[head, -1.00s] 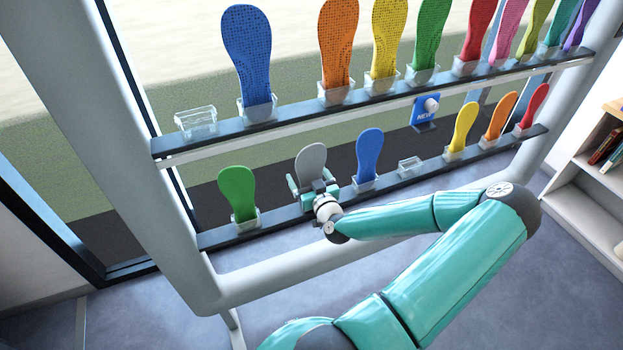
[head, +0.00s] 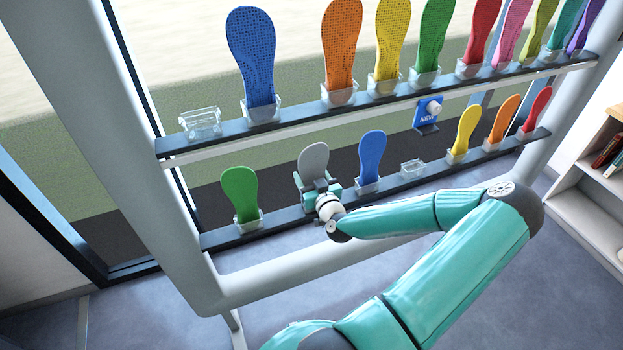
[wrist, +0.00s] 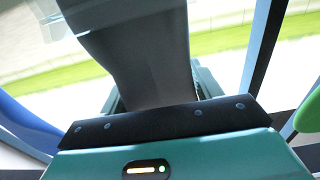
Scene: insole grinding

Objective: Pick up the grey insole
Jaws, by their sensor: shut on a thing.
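The grey insole (head: 313,158) stands upright on the lower shelf bar, between a green insole and a blue insole. My gripper (head: 320,190) is at its lower part, with one finger on each side, shut on it. In the wrist view the insole (wrist: 145,60) fills the middle as a dark grey shape above my gripper's palm, and its lower end is hidden there. In the head view my gripper hides the insole's base, so I cannot tell whether it still sits in a holder.
The green insole (head: 240,194) stands close on the left and the blue insole (head: 371,156) close on the right. An empty clear holder (head: 413,168) is further right. The upper shelf bar (head: 300,106) carries larger insoles above. A white bookcase (head: 590,180) stands at the far right.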

